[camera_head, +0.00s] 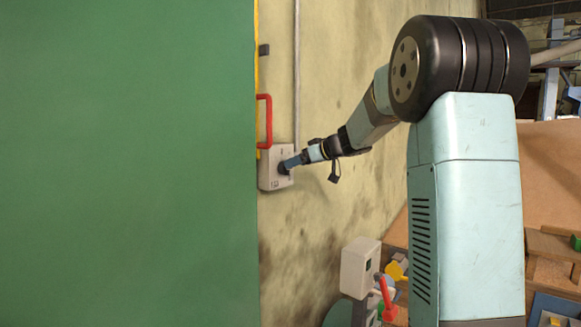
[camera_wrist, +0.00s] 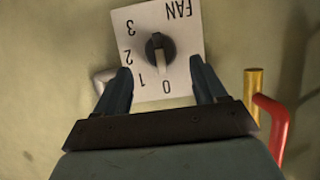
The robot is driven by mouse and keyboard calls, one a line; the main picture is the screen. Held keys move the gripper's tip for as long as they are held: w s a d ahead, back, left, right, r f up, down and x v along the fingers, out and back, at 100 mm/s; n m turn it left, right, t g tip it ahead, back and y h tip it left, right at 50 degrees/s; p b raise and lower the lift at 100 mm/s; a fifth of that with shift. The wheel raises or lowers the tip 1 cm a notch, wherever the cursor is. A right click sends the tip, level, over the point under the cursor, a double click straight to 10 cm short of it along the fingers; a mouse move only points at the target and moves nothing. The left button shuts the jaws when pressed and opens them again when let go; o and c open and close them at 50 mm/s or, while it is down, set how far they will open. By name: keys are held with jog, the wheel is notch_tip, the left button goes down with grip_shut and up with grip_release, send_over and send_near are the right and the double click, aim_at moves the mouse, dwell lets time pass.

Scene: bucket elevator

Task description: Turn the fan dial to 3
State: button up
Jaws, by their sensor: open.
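The fan dial (camera_wrist: 160,50) is a dark round knob with a pale bar on a light plate (camera_wrist: 182,30) marked FAN, 0, 1, 2 and 3. The picture is turned, so the lettering reads upside down. The pale bar runs roughly up and down, with its lower end near the 0 and 1 side; its exact setting is hard to tell. My gripper (camera_wrist: 160,76) is open, its fingers on either side of the dial's lower part, apparently not closed on it. In the head view my gripper (camera_head: 291,163) reaches the grey switch box (camera_head: 270,179) on the wall and partly hides the dial.
A red handle (camera_head: 266,120) stands just above the switch box; it also shows at the right in the wrist view (camera_wrist: 279,132). A large green panel (camera_head: 125,165) fills the left. A grey box (camera_head: 358,265) and a red lever (camera_head: 386,298) are lower right.

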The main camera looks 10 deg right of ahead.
jog(key=shift+x, duration=2.15)
jog(key=shift+c, duration=0.5)
jog(key=c, duration=0.9)
